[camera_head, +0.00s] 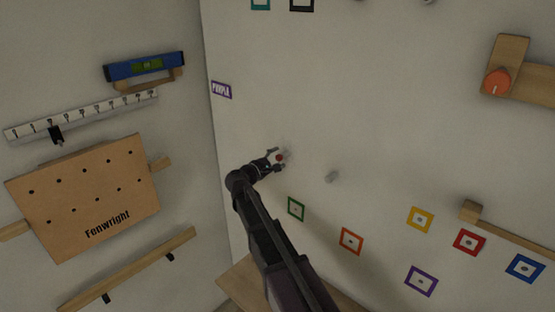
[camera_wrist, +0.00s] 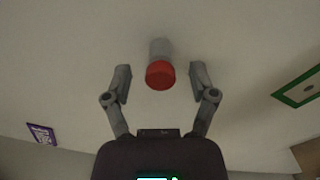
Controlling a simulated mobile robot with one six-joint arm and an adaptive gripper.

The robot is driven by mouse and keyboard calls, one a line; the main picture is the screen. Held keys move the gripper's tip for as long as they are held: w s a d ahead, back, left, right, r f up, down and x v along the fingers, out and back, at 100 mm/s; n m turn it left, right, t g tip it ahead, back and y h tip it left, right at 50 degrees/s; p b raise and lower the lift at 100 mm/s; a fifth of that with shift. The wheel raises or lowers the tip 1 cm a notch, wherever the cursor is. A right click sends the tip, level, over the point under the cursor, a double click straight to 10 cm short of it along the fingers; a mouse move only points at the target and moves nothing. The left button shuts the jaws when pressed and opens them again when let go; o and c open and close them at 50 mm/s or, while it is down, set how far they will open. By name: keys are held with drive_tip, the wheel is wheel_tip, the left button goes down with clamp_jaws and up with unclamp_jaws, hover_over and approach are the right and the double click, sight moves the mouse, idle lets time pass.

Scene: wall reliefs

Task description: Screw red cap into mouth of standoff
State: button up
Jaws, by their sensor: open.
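The red cap (camera_wrist: 160,76) sits at the near end of a grey standoff (camera_wrist: 160,48) that sticks out from the white wall. In the head view the red cap (camera_head: 280,157) is a small dot between my fingers, with the pale standoff (camera_head: 287,154) just behind it. My gripper (camera_wrist: 160,82) is open, with one finger on each side of the cap and a clear gap to both. It also shows in the head view (camera_head: 277,159). I cannot tell how deep the cap sits in the mouth.
A green square frame (camera_head: 296,209) and an orange one (camera_head: 351,241) are on the wall below. A purple label (camera_head: 222,90) is near the corner. The wall around my gripper is mostly bare.

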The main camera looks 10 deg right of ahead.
drive_tip(key=v, duration=1.2)
idle(0.7)
drive_tip(key=shift+c, duration=0.8)
drive_tip(key=s+d+f+m+g+y+b, duration=0.2)
drive_tip(key=s+d+f+b, duration=0.15)
drive_tip(key=f, duration=0.45)
drive_tip(key=s+d+f+m+g+y+b, duration=0.1)
drive_tip(key=s+d+f+m+g+b, duration=0.2)
drive_tip(key=f, duration=0.4)
drive_tip(key=s+d+f+m+g+y+b, duration=0.25)
drive_tip(key=d+f+b, duration=0.2)
drive_tip(key=f, duration=0.35)
drive_tip(key=s+a+f+m+g+y+b, duration=0.1)
drive_tip(key=s+f+y+b, duration=0.3)
drive_tip(key=f, duration=0.5)
drive_tip(key=s+a+f+m+g+y+b, duration=0.1)
drive_tip(key=s+f+m+y+b, duration=0.3)
drive_tip(key=s+f+b, duration=0.5)
drive_tip(key=shift+s+f+m+g+y, duration=0.35)
drive_tip(key=shift+s+f+g+y, duration=0.2)
drive_tip(key=shift+f, duration=0.25)
